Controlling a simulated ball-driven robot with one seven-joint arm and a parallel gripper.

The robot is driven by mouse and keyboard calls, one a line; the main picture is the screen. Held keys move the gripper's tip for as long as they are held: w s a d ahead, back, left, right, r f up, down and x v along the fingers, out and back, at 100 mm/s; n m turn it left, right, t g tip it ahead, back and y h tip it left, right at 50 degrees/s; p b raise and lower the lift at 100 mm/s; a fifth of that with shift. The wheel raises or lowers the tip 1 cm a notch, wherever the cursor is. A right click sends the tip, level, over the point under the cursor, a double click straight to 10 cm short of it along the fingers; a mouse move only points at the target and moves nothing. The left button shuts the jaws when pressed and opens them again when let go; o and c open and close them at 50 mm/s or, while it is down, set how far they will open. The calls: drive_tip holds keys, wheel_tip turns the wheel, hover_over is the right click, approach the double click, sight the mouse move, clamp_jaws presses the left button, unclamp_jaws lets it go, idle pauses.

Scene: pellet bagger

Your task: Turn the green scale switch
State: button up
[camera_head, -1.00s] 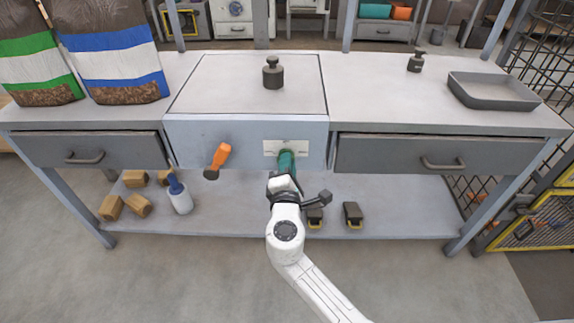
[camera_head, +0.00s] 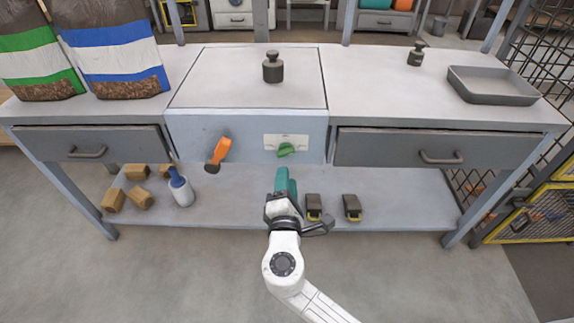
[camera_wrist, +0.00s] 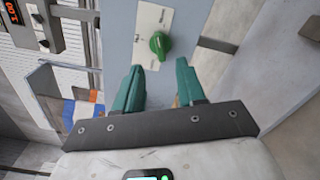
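The green scale switch (camera_head: 286,150) is a round knob with a raised grip on a pale plate (camera_head: 300,140), on the front of the grey scale box (camera_head: 240,135). It also shows in the wrist view (camera_wrist: 160,44), where its grip looks slightly tilted. My gripper (camera_head: 286,180) has teal fingers and is below and in front of the switch, apart from it. In the wrist view the two fingers (camera_wrist: 160,82) stand apart with nothing between them, and the switch lies just beyond their tips.
An orange handle (camera_head: 219,152) sticks out left of the switch. A dark weight (camera_head: 273,67) stands on the scale top. Drawers (camera_head: 400,150) flank the box. The lower shelf holds a bottle (camera_head: 180,188) and several blocks (camera_head: 140,197). Open floor lies in front.

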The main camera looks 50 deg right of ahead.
drive_tip(key=shift+v, duration=1.45)
drive_tip(key=s+d+f+m+g+y, duration=0.5)
drive_tip(key=s+f+m+g, duration=0.25)
drive_tip(key=s+m, duration=0.3)
drive_tip(key=s+a+f+m+g+y, duration=0.2)
drive_tip(key=s+a+f+y, duration=0.3)
drive_tip(key=s+a+y, duration=0.45)
wheel_tip(320, 180, up, 26)
drive_tip(key=a+p, duration=0.2)
drive_tip(key=p, duration=2.4)
drive_tip(key=shift+w+p, duration=0.35)
drive_tip(key=shift+w, duration=0.15)
